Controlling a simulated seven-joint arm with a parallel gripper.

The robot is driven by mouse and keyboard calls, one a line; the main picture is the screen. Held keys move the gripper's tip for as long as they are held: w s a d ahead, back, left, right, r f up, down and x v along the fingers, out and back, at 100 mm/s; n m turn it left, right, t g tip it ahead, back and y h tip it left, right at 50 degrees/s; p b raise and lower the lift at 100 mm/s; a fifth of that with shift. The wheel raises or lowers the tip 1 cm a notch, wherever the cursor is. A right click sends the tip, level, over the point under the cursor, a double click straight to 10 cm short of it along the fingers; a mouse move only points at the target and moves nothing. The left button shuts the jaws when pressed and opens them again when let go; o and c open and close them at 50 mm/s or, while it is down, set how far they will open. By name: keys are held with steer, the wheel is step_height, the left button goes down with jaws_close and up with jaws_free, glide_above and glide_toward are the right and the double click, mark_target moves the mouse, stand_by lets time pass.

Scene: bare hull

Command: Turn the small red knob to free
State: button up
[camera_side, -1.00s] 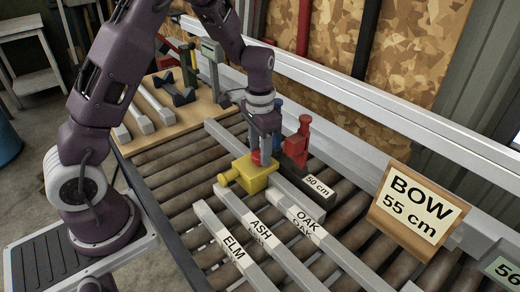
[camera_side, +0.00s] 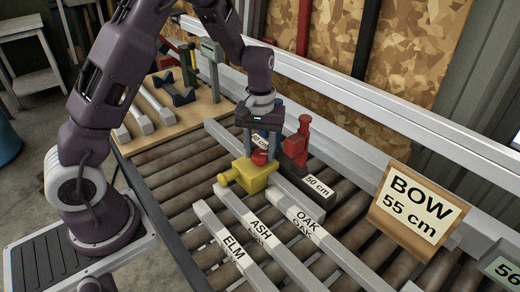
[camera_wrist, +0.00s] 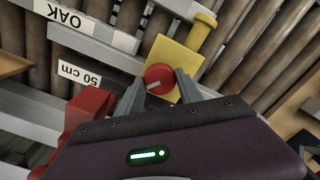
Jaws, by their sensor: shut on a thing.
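The small red knob (camera_side: 259,157) sits on top of a yellow block (camera_side: 247,177) that is on a light bar over the rollers. In the wrist view the round knob (camera_wrist: 159,78) has a pale pointer line running from its middle toward the left. My gripper (camera_side: 260,153) points down over the block. Its two fingers stand on either side of the knob and are shut on it. No marking for "free" can be read on the yellow block (camera_wrist: 178,56).
Red clamp-like part (camera_side: 297,145) stands close behind the gripper, beside a "50 cm" label (camera_side: 317,187). Bars labelled OAK (camera_side: 306,222), ASH (camera_side: 260,229) and ELM (camera_side: 233,250) lie in front. A "BOW 55 cm" sign (camera_side: 416,208) stands at right.

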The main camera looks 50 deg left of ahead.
steer(key=n, duration=0.4)
steer(key=shift+n, duration=2.1)
steer(key=o, duration=1.4)
steer(key=shift+r, duration=0.15)
